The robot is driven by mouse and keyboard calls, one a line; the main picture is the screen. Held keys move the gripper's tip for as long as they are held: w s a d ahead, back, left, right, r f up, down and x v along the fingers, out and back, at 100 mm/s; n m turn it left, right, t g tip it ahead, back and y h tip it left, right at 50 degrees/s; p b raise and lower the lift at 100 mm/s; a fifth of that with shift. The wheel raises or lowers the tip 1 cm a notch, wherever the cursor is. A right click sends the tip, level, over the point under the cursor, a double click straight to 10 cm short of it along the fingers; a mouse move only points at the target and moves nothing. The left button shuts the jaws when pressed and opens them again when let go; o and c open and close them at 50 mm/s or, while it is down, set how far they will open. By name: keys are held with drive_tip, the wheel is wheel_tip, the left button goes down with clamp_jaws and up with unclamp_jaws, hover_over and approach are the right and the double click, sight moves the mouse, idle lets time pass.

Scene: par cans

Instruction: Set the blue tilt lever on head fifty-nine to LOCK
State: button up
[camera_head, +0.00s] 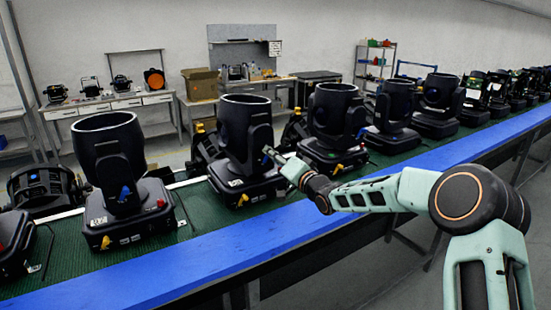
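Several black moving-head lights stand in a row on a green belt. My gripper (277,160) reaches in from the right to the yoke of the head (247,145) left of centre. A small blue part, seemingly its tilt lever (266,159), shows right at the gripper's tip; I cannot tell whether they touch. The fingers are too small to tell open from shut. The nearer head (112,180) at left has a blue lever (125,193) on its yoke. Number labels and lever markings are not legible, so I cannot tell which head is fifty-nine.
A blue rail (200,257) runs along the belt's near edge, under my arm. The green belt (200,204) shows bare between the two nearest heads. More heads, such as one at right of centre (335,125), continue toward the far right. Workbenches (125,103) stand behind.

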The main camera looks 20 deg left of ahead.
drive_tip(key=shift+s+d, duration=0.1)
drive_tip(key=v, duration=1.1)
drive_tip(key=shift+s+d, duration=0.25)
